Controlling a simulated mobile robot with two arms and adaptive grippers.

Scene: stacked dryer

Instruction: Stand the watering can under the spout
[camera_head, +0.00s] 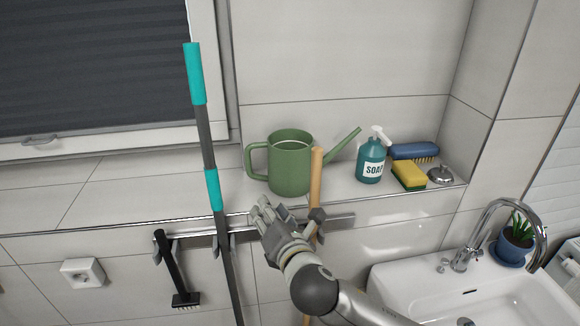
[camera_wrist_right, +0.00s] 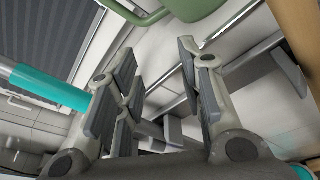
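The green watering can (camera_head: 290,165) stands upright on the tiled ledge, its handle to the left and its spout pointing right. The curved metal tap spout (camera_head: 512,208) hangs over the white sink (camera_head: 385,283) at the right. My right gripper (camera_head: 266,211) is in front of the ledge edge, just below the can and apart from it. In the right wrist view its fingers (camera_wrist_right: 157,65) are spread with nothing between them. Part of the can (camera_wrist_right: 192,8) shows at the top of that view. My left gripper is not in view.
A wooden handle (camera_head: 316,178) rises in front of the can, close to my right gripper. A teal-and-grey pole (camera_head: 205,130) and black brush (camera_head: 176,275) hang left. The soap bottle (camera_head: 371,162), yellow sponge (camera_head: 409,175) and blue brush (camera_head: 414,151) stand right of the can.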

